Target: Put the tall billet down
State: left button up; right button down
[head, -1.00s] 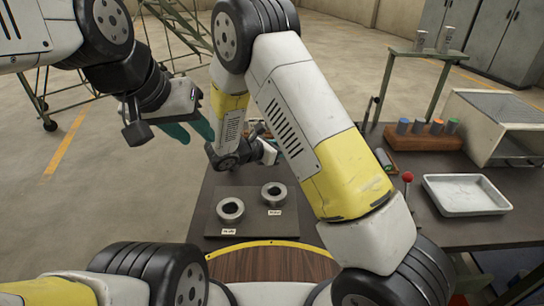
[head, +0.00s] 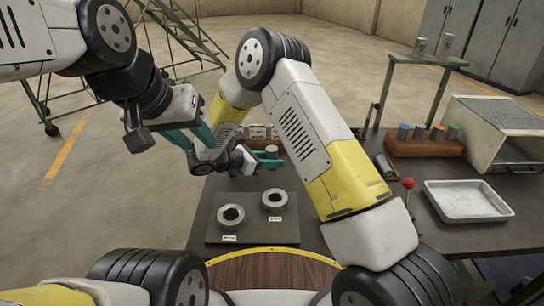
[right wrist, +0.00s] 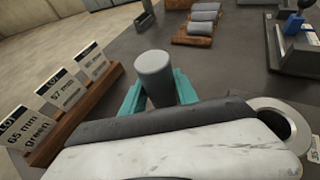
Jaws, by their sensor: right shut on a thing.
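A plain grey cylindrical billet (right wrist: 156,74) stands between the teal fingers of my right gripper (right wrist: 158,92) in the right wrist view. In the head view the billet's grey top (head: 271,152) shows between the fingers of my right gripper (head: 268,162), beyond the ring plate. The gripper is shut on it. The billet looks upright; its lower end is hidden, so I cannot tell whether it touches the table. My left gripper (head: 192,138) is open and empty, left of the right gripper's wrist, with its teal fingers apart.
Two metal rings (head: 231,216) sit on a dark plate (head: 252,232). A rack of labelled cards (right wrist: 70,90) is beside the billet. A wooden rack (head: 424,146) of colour-topped billets, a lying cylinder (head: 385,166), a red-knobbed lever (head: 408,184) and a white tray (head: 466,200) are to the right.

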jog(key=shift+f, duration=1.7)
jog(key=shift+f, duration=0.15)
jog(key=c, duration=0.9)
grip_release()
